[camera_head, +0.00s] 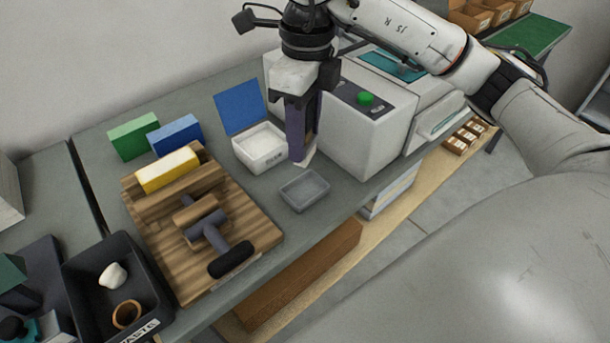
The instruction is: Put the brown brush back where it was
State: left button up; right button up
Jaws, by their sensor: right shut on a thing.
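My right gripper (303,158) points down between the white box with the raised blue lid and the small grey tray (304,190). Its dark fingers are shut on a small pale thing (307,157), mostly hidden by the fingers. I cannot tell whether this is the brown brush; no brush shows clearly elsewhere. My left gripper is not in view.
The white box (260,155) stands left of the gripper, and a white machine with a green button (366,98) right of it. Green (134,137), blue (177,135) and yellow (167,171) blocks are at left. A black bin (150,292) holds scraps and a ring.

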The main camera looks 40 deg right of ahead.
notch_tip(320, 180, down, 5)
jog(key=shift+d+f, duration=0.1)
jog(key=shift+f, duration=2.45)
jog(key=o, duration=1.1)
jog(key=shift+c, duration=0.2)
notch_tip(320, 180, up, 12)
jog(key=shift+s+r, duration=0.1)
jog(key=shift+r, duration=0.05)
